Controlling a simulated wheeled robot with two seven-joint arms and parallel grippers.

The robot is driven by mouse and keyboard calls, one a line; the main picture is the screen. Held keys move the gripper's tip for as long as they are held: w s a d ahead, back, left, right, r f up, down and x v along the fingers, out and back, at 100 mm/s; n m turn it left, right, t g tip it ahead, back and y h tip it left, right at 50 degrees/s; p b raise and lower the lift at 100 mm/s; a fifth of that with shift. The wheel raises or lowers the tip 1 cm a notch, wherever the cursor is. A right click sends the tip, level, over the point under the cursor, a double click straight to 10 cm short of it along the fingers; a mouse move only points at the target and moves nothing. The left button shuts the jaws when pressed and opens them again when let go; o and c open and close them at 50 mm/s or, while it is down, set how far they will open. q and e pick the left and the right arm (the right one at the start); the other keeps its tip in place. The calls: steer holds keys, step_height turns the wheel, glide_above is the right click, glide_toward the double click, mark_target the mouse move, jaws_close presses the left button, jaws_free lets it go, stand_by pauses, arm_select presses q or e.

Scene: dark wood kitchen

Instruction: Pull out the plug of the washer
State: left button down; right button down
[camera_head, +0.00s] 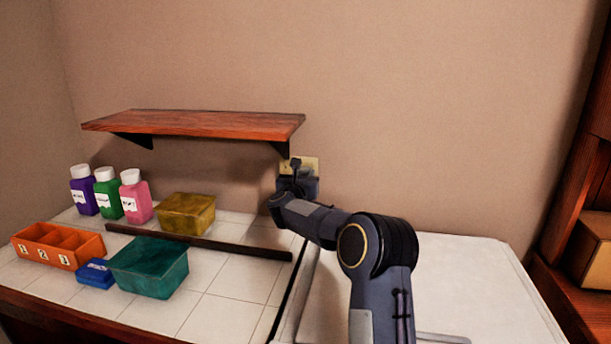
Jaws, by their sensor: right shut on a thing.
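A yellowish wall socket (312,164) is on the back wall, just right of the shelf's end. My right gripper (297,174) is up against the front of the socket and shut on the plug. The plug is mostly hidden by the gripper, and I cannot tell how far it sits in the socket. The white top of the washer (475,290) fills the lower right, under my right arm. My left gripper is not in view.
A wooden shelf (195,123) juts from the wall close left of the gripper. The tiled counter holds several bottles (137,200), a yellow bin (186,213), a teal bin (150,270), a blue box (95,273) and an orange tray (60,246). The washer top is clear.

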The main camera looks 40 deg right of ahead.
steer(key=b+v, duration=0.4)
steer(key=shift+s+a, duration=0.25)
steer(key=shift+a, duration=0.05)
stand_by(0.5)
stand_by(0.7)
